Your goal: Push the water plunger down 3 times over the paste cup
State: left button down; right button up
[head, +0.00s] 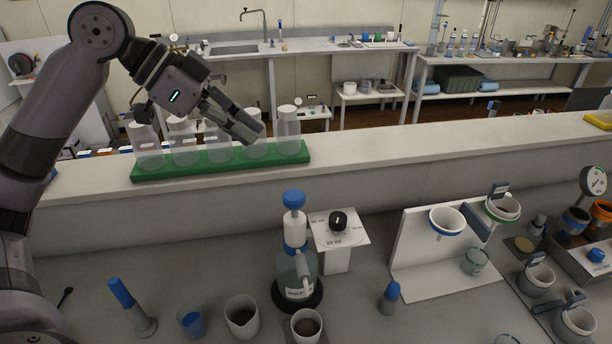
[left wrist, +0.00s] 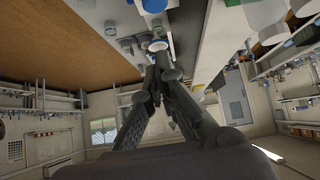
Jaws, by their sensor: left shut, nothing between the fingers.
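The water bottle (head: 298,285), with a partly visible "WAT" label, stands upright on a dark round base on the near counter. Its white pump neck carries a blue plunger top (head: 293,199), which stands raised. A white cup with dark contents (head: 307,326) stands just in front of the bottle; I cannot tell for sure that it is the paste cup. My left gripper (head: 252,130) is shut and empty, high above and behind the plunger, in front of the bottle rack. Its closed fingers also show in the left wrist view (left wrist: 158,68). My right gripper is not in view.
A green rack (head: 220,162) of clear bottles sits on the raised ledge. A dial on a white stand (head: 338,222) is right beside the bottle. Another soil cup (head: 242,317), a blue cup (head: 191,322) and a blue-handled tool (head: 132,306) stand left. A white funnel stand (head: 440,275) is right.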

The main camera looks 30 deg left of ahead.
pick_arm(q)
jog(key=p, duration=0.2)
send_over(291, 197)
notch_tip(291, 197, down, 7)
jog(key=shift+s+a+r, duration=0.1)
jog(key=shift+a+r, duration=0.05)
jog(key=shift+r, duration=0.05)
notch_tip(291, 197, down, 4)
jog(key=shift+r+p, duration=0.25)
jog(key=shift+p, duration=0.15)
jog(key=shift+f, duration=0.55)
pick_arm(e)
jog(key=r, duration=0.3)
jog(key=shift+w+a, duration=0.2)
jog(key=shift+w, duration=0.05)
